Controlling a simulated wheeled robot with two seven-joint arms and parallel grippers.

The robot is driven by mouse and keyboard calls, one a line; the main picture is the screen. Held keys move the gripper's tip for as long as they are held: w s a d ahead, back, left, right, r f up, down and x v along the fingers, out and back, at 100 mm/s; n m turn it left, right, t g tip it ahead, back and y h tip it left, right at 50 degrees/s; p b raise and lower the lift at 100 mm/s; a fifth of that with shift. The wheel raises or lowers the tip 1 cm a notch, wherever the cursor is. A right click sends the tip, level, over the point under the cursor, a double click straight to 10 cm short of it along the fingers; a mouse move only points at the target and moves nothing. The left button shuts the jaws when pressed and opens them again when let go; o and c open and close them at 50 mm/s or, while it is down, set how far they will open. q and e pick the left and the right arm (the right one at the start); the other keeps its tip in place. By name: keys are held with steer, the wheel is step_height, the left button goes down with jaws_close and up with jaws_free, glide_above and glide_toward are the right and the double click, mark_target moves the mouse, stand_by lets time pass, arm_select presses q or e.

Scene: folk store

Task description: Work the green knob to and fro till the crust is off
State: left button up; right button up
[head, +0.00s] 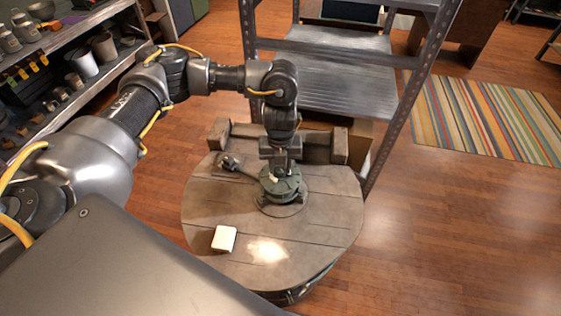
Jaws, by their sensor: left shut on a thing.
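The green knob (283,188) stands upright near the middle of a round wooden tabletop (215,205). It is dark green and sits on a wider base. My left gripper (279,174) comes down on it from above and is shut on its top. The fingers hide part of the knob. No crust can be made out at this size. My right gripper is not in view.
A small white block (224,238) lies at the tabletop's front left. A dark-headed tool (232,162) lies left of the knob. Wooden blocks stand at the back edge, before a metal shelf rack (340,85). A striped rug (487,120) lies right; floor there is clear.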

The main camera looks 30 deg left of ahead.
arm_select(q)
steer(key=n+p, duration=0.2)
steer(key=p, duration=0.1)
steer(key=n+p, duration=0.5)
steer(key=n, duration=0.1)
steer(key=shift+r+p, duration=0.35)
steer(key=shift+p, duration=0.05)
steer(key=n+p, duration=0.8)
steer(key=p, duration=0.1)
steer(key=shift+p, duration=0.4)
steer(key=shift+f+n+p, duration=0.15)
steer(key=shift+n+p, duration=0.8)
steer(key=shift+n, duration=0.05)
steer(key=shift+a+f+n+p, duration=0.1)
steer(key=shift+f+n+p, duration=0.05)
steer(key=shift+n+p, duration=0.3)
steer(key=o, duration=1)
